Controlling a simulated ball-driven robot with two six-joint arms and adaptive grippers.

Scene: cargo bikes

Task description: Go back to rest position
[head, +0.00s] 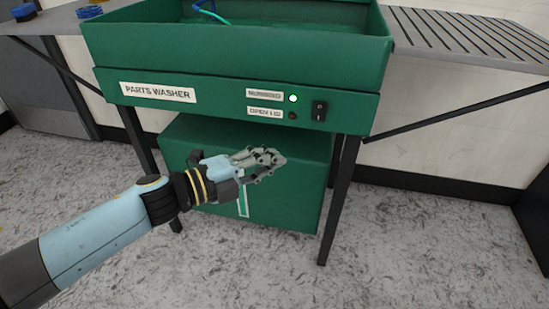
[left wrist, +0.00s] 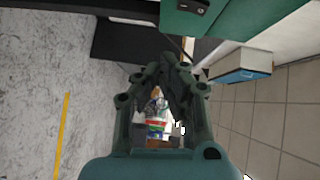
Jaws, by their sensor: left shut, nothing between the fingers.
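My left gripper (head: 268,158) is shut and empty in the head view. It hangs in front of the green parts washer (head: 225,95), below its front panel and before the green cabinet (head: 300,190) underneath. The left wrist view also shows the left gripper (left wrist: 172,62), its fingertips together. The parts washer's front panel has a lit green light (head: 293,98), a dark indicator below it and a black rocker switch (head: 319,111). The gripper appears apart from the switch. My right gripper is in neither view.
A slatted grey shelf (head: 470,35) extends right of the washer. A grey surface at the left holds a blue item (head: 88,11). Black legs (head: 343,200) stand beside the cabinet. The speckled floor (head: 430,250) is clear at the right. The left wrist view shows a yellow floor line (left wrist: 63,130).

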